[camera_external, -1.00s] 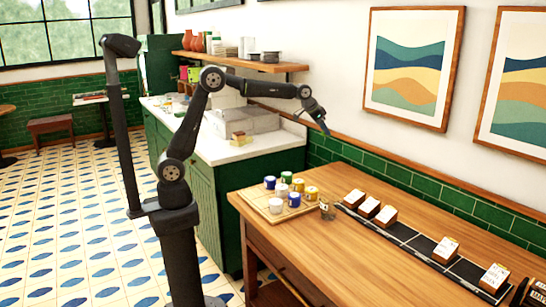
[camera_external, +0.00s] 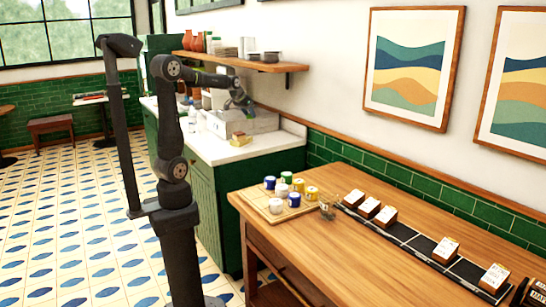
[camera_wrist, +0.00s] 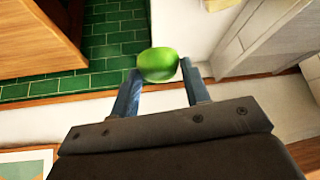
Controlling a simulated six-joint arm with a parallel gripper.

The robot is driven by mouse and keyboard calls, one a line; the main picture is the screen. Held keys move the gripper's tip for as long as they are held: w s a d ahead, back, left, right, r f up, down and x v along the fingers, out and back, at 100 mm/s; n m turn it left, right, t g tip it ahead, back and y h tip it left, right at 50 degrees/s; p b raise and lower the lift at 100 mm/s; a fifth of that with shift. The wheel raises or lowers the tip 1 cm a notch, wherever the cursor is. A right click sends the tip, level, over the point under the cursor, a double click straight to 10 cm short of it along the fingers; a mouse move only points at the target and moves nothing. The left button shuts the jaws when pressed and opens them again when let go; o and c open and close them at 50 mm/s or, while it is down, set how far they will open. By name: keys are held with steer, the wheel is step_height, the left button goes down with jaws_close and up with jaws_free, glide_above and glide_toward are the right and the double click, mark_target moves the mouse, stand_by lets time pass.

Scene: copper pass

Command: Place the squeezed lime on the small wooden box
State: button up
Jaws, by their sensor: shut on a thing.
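My gripper (camera_wrist: 160,82) is shut on a green lime (camera_wrist: 158,65), held between the blue-grey fingertips in the wrist view. In the external view my gripper (camera_external: 246,107) is above the white counter, in front of the pale crates; the lime cannot be made out there. A small brown wooden box (camera_external: 240,140) with a yellowish top sits near the counter's front edge, below my gripper and apart from it. The wrist view does not clearly show this box.
Pale crates (camera_external: 262,121) stand on the white counter (camera_external: 222,155) by the wall. A shelf (camera_external: 250,64) hangs above it. The wooden table (camera_external: 330,240) holds a tray (camera_external: 251,200) of several coloured cups and a dark runner with several small card-topped blocks (camera_external: 369,207).

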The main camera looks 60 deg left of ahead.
steer(key=a+f, duration=0.2)
steer(key=a, duration=0.2)
steer(key=a+f, duration=0.2)
steer(key=a, duration=0.2)
steer(key=s+a+f, duration=0.1)
steer(key=a+f, duration=0.2)
steer(key=a, duration=0.1)
steer(key=shift+a, duration=0.15)
steer(key=shift+f, duration=2.05)
steer(key=o, duration=0.5)
steer(key=shift+f, duration=0.2)
steer(key=o, duration=0.4)
steer(key=shift+o, duration=0.2)
steer(key=shift+r, duration=0.15)
steer(key=shift+s+r, duration=0.1)
steer(key=shift+r, duration=0.15)
steer(key=v, duration=1.1)
steer(key=shift+r, duration=0.25)
steer(key=shift+s, duration=0.15)
